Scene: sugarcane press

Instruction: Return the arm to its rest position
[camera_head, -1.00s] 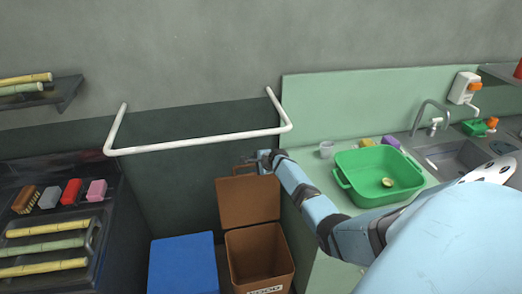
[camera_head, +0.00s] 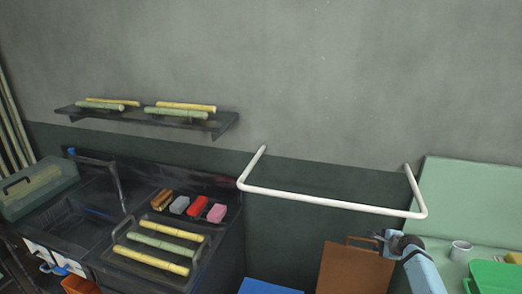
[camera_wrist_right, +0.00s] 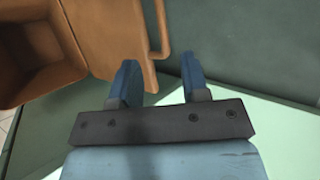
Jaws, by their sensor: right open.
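My right gripper (camera_head: 384,236) is at the lower right of the head view, beside the top edge of the raised brown bin lid (camera_head: 352,270). I cannot tell from these views whether a finger touches the handle. My left gripper is not in view.
A white rail (camera_head: 325,200) juts from the wall above the bin. The green counter (camera_head: 440,252) at right holds a metal cup (camera_head: 460,250) and a green basin (camera_head: 492,277). A blue lid (camera_head: 268,287) is at bottom centre. A dark sink unit (camera_head: 85,215) stands at left.

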